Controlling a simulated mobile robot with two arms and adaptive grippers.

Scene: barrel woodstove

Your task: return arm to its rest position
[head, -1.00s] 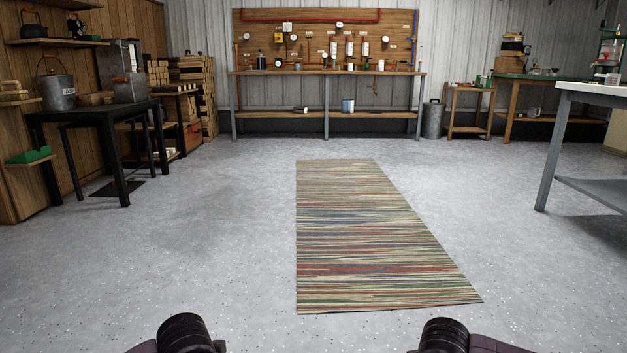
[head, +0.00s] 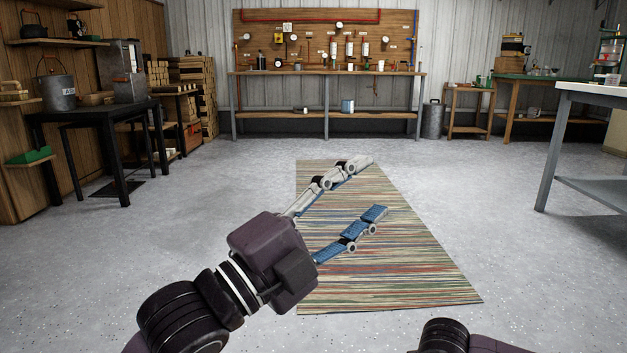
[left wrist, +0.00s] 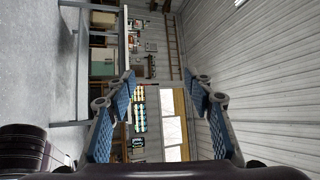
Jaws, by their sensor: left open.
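My left arm reaches in from the lower left of the head view. Its left gripper (head: 370,188) is held in the air, in front of the striped rug as seen from the head. Its two jointed fingers, with blue pads, are spread apart with nothing between them. The left wrist view also shows the open fingers (left wrist: 163,85), one on each side, and the picture there is turned sideways. Of my right arm only a dark joint and a purple link show at the bottom edge of the head view. My right gripper is not seen.
The striped rug (head: 390,255) lies on the open grey floor. A black table (head: 95,108) stands at the left and a white-topped table (head: 600,95) at the right. A workbench (head: 325,73) with a gauge board stands at the back wall. The floor between them is clear.

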